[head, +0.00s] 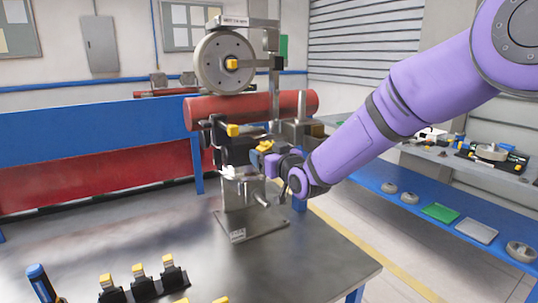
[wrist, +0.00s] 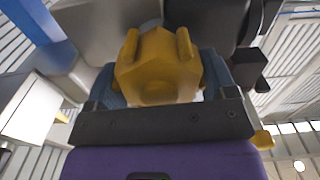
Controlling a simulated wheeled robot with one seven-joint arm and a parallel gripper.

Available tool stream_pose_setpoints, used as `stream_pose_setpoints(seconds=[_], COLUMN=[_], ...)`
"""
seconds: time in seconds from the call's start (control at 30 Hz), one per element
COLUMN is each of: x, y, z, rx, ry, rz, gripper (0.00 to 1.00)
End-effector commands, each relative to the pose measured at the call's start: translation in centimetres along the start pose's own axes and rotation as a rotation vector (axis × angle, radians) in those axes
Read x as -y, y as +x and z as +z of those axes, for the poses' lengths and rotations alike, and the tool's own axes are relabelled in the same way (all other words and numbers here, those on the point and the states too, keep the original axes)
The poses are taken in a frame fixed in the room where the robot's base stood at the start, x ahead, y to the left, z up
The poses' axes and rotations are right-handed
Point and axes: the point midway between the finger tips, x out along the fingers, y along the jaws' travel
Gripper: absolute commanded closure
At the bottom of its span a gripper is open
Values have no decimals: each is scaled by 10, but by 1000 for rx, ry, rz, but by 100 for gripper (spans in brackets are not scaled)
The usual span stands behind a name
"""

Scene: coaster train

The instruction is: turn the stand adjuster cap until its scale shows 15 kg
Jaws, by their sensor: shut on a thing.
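A metal stand (head: 240,195) on a square base plate carries a red rail tube and a grey wheel. My gripper (head: 266,156) is at the right side of the stand's dark mechanism, below the red tube. In the wrist view a yellow faceted cap (wrist: 157,72) sits between the blue pads of my gripper (wrist: 158,88), which is shut on it. I take it to be the adjuster cap; in the head view it is mostly hidden by my gripper. No scale or reading is legible in either view.
The red tube (head: 300,102) and wheel (head: 222,62) are close above my gripper. Another yellow knob (head: 233,130) is just left of it. Several black-and-yellow clamps (head: 140,285) stand at the table's front. The tabletop (head: 310,262) right of the base plate is clear.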

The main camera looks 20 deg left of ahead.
Motion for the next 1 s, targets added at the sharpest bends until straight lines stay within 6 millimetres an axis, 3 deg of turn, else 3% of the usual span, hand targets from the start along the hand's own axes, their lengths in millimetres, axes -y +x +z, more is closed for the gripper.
stream_pose_setpoints(seconds=[1.0], x=[4], y=[-1], z=[5], rx=[7], ry=[-963], rz=[-3], gripper=[46])
